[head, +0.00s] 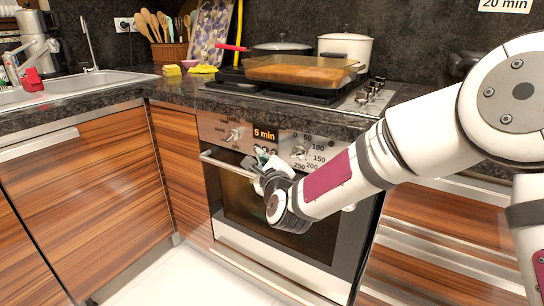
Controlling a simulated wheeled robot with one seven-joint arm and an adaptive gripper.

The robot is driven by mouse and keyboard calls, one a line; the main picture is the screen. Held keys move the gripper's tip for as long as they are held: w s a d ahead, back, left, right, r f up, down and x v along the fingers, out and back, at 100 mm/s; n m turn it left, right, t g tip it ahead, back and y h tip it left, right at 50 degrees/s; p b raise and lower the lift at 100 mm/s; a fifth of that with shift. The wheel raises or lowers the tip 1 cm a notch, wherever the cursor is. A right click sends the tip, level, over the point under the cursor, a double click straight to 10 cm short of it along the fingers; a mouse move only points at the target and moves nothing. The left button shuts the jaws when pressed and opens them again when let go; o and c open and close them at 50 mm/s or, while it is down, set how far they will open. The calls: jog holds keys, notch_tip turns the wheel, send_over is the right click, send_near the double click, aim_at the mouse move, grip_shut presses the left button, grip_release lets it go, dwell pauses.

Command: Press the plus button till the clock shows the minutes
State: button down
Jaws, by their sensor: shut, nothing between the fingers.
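The oven clock (265,134) on the panel in the head view shows "5 min" in orange digits. A sign (504,5) at the top right reads "20 min". Small dark buttons (270,150) sit just below the clock. Their markings are too small to read, so I cannot tell which is the plus button. My gripper (262,157) is shut and empty, in front of the panel just below the clock and close to the buttons. I cannot tell whether a fingertip touches one. My wrist hides part of the oven door.
A left knob (233,135) and a temperature knob (298,152) flank the clock. The oven door handle (225,165) runs below the panel. A baking tray (300,71) and a white pot (345,47) stand on the hob. A sink (120,80) is at left.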

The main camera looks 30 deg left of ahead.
jog(key=shift+s, duration=0.1)
jog(key=shift+s+a+b, duration=0.15)
jog(key=shift+s+b, duration=0.55)
jog(key=shift+s, duration=0.75)
jog(key=shift+s+a+b, duration=0.1)
jog(key=shift+s+b, duration=0.6)
jog(key=shift+s, duration=0.75)
